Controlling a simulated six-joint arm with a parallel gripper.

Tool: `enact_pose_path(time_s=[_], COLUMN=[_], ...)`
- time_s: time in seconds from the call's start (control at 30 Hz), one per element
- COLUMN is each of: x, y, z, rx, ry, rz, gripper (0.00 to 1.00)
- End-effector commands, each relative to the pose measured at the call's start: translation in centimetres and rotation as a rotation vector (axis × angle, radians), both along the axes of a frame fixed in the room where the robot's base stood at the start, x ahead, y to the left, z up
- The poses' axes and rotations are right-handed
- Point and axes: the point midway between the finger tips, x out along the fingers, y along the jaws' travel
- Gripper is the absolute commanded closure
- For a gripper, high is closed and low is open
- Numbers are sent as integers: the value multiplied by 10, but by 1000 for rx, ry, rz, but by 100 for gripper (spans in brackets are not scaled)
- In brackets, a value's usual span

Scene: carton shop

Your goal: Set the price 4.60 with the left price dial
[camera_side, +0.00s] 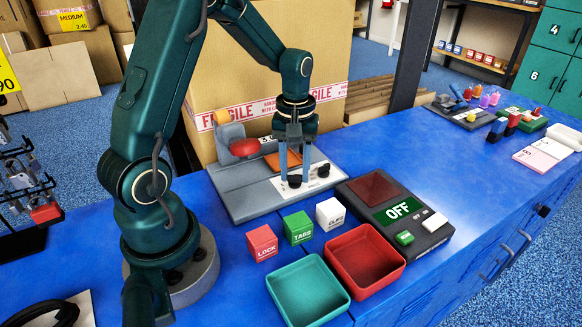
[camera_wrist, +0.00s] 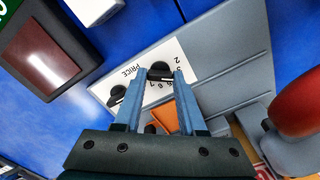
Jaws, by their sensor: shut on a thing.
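The price machine (camera_side: 240,193) is a grey base with a white dial plate (camera_side: 318,184) at its front right. The left price dial (camera_side: 294,182), a black knob, sits between my fingertips. My gripper (camera_side: 295,175) points down and is shut on this dial. In the wrist view the dial (camera_wrist: 160,69) shows between my blue fingers (camera_wrist: 158,76), with printed digits and PRICE upside down around it. The right dial (camera_side: 324,171) is a similar black knob, clear of my fingers; it also shows in the wrist view (camera_wrist: 116,95). The set price cannot be read.
A red-topped stamp arm (camera_side: 245,147) rises at the machine's back. A dark device (camera_side: 420,233) reading OFF stands to the right. Red (camera_side: 260,243), green (camera_side: 297,227) and white (camera_side: 330,212) blocks and two trays, red (camera_side: 382,283) and teal (camera_side: 308,312), stand in front. A big carton (camera_side: 215,60) is behind.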

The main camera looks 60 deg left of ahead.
Motion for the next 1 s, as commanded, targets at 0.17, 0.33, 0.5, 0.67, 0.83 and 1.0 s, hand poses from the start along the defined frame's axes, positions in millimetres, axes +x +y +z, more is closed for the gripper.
enact_pose_path(time_s=[0.17, 0.33, 0.5, 0.67, 0.83, 1.0], x=[0, 0, 0, 0, 0, 0], y=[0, 0, 0, 0, 0, 0], z=[1, 1, 1, 1, 1, 1], rx=[0, 0, 0, 0, 0, 0], ry=[-1, -1, -1, -1, -1, -1], rz=[-150, -266, -348, -393, -413, -417], gripper=[100, 100, 100, 100, 100, 100])
